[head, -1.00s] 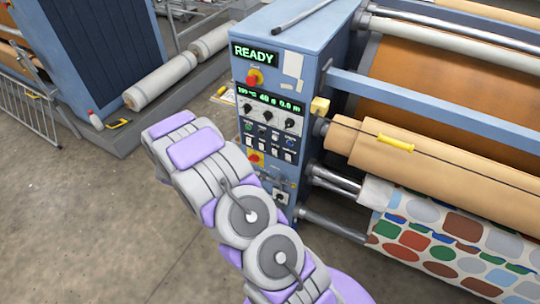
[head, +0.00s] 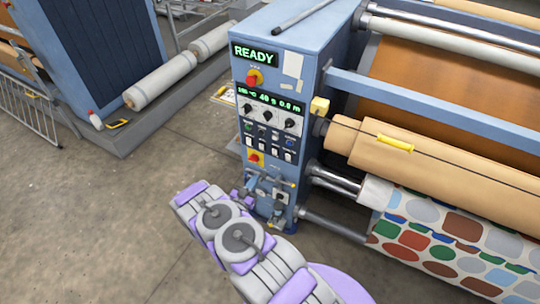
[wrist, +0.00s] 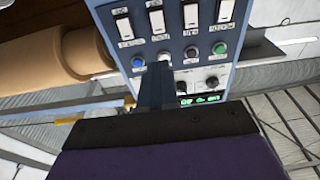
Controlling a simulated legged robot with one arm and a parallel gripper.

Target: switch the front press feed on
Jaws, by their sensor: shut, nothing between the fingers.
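The control panel (head: 264,125) is on the end of the blue press cabinet, with a green READY display (head: 254,53) at its top. Below are a second display (head: 271,100), black knobs (head: 268,114), coloured buttons and several white rocker switches (head: 262,148). In the wrist view, rocker switches (wrist: 157,22) are at the top, and buttons, including a blue one (wrist: 219,48), are below them. Labels are too small to tell which control is the front press feed. My gripper (wrist: 156,78) is shut and empty, in front of the panel and hiding part of the button row. I cannot tell whether it touches.
A red button on a yellow plate (head: 254,157) is low on the panel; another red one (head: 254,78) is near the top. The tan roll (head: 430,158) and patterned cloth (head: 440,235) lie to the right. The floor (head: 90,220) at left is clear.

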